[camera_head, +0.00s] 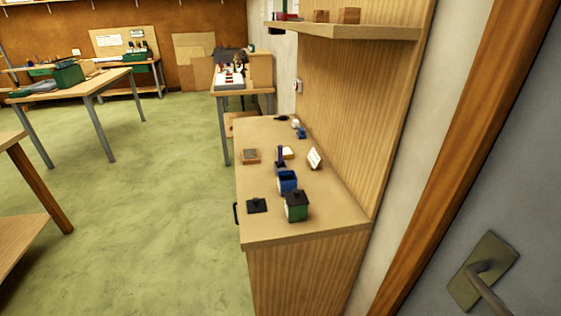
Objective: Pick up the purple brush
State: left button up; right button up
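A slim dark purple upright thing (280,154), which looks like the purple brush, stands on the wooden cabinet top (258,225) in the middle of the view. It is small here, so its bristles cannot be made out. It is just behind a blue container (288,181); I cannot tell whether they touch. Neither of my grippers shows in this view.
A green box with a dark top (297,207) and a flat dark piece (257,205) are at the cabinet's near end. A wooden tray (250,156) and a tilted white card (315,158) are nearby. A shelf (345,33) overhangs. Green floor (165,220) is open at left.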

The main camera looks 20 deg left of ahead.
aim_at(279, 162)
jog(key=j+z, duration=0.2)
jog(key=z, duration=0.4)
jog(key=j+z, duration=0.15)
jog(key=j, duration=0.35)
jog(key=j+z, duration=0.15)
jog(key=j, duration=0.4)
jog(key=k+j+z, duration=0.1)
jog(key=j, duration=0.4)
jog(key=k+j+z, duration=0.15)
jog(key=j, duration=0.35)
jog(key=k+j+z, duration=0.15)
jog(key=j, duration=0.35)
jog(key=i, duration=0.05)
